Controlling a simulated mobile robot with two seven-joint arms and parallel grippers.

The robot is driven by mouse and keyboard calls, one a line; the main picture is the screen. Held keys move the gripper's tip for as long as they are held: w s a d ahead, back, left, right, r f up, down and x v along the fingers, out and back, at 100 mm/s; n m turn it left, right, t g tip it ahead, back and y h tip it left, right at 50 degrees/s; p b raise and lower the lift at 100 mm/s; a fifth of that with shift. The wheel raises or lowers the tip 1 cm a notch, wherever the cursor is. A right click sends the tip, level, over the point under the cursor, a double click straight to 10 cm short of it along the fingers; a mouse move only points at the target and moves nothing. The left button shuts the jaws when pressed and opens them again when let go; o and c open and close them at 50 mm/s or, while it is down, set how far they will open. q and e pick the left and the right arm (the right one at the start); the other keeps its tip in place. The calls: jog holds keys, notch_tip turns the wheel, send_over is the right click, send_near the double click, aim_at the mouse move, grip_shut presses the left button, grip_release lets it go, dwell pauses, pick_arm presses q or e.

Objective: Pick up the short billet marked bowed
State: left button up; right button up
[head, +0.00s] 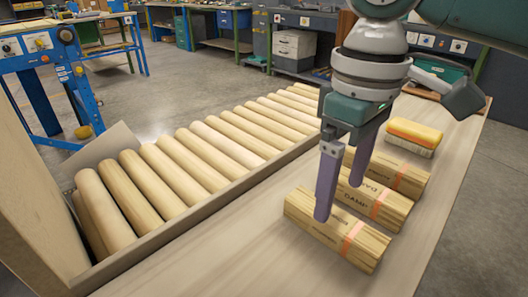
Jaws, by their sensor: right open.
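Three short wooden billets, each with an orange-pink band and dark lettering, lie side by side on the pale bench at right. The middle billet (396,212) reads DAMP. The nearest billet (365,256) has lettering partly covered by my finger, so I cannot read it surely. The farthest billet (411,182) has lettering too small to read surely; I cannot tell which one is marked bowed. My right gripper (340,201) is open and points down over the nearest and middle billets, one finger in front of the nearest. It holds nothing. My left gripper is out of view.
A row of long round wooden lengths (190,168) lies in a wooden-edged trough at left. A yellow and orange block (414,132) lies beyond the billets. The pale bench top (240,262) is clear in front of the billets.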

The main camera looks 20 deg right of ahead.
aim_at(335, 217)
notch_tip(335, 217, down, 2)
jog(key=shift+a, duration=0.1)
jog(key=f, duration=0.1)
jog(key=f+b, duration=0.1)
jog(key=f, duration=0.3)
jog(key=shift+w+d+b, duration=0.15)
jog(key=shift+d+b, duration=0.1)
jog(key=shift+b, duration=0.15)
jog(key=shift+c, duration=0.3)
jog(key=c, duration=0.6)
grip_shut()
